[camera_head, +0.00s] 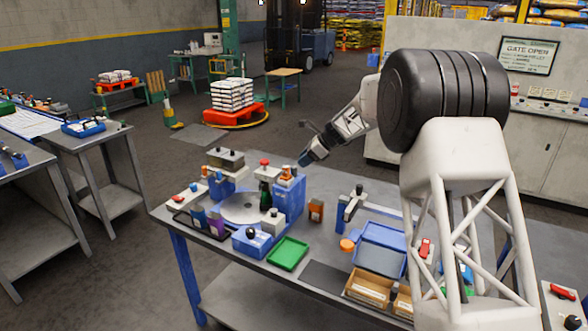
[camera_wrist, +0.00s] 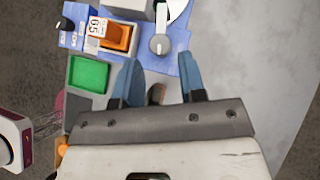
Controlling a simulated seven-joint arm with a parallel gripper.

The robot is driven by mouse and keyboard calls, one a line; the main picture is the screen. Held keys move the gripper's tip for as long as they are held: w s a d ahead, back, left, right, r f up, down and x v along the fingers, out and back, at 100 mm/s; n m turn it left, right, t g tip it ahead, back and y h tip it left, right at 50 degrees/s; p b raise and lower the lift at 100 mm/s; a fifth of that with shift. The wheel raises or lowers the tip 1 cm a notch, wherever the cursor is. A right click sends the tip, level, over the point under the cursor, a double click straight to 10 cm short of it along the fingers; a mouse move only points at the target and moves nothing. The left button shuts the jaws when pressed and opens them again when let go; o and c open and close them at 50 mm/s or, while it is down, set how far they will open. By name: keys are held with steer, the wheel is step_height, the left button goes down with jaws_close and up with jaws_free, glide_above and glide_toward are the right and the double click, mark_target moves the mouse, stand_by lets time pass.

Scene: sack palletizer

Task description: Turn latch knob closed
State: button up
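A grey round knob (camera_wrist: 160,44) with a narrow grip bar sits on a blue panel (camera_wrist: 188,68) at the top of the wrist view; it looks like the latch knob. Its bar points up the picture, toward a white part. My gripper (camera_wrist: 158,72) is open, with its two blue fingers apart and nothing clearly held between them. The fingertips lie just below the knob in the picture, one toward each side; I cannot tell the height gap. In the head view my gripper (camera_head: 304,160) is above the back right of the blue machine (camera_head: 290,203). The knob cannot be made out there.
A small black knob (camera_wrist: 65,24) stands at the upper left. A green tray (camera_head: 288,253) and a blue bin (camera_head: 380,248) share the crowded bench. Bare grey surface (camera_wrist: 250,70) lies right.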

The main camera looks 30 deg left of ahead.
mark_target(295, 166)
steer(key=shift+x, duration=2.85)
steer(key=shift+c, duration=0.5)
steer(key=c, duration=0.6)
steer(key=shift+o, duration=0.2)
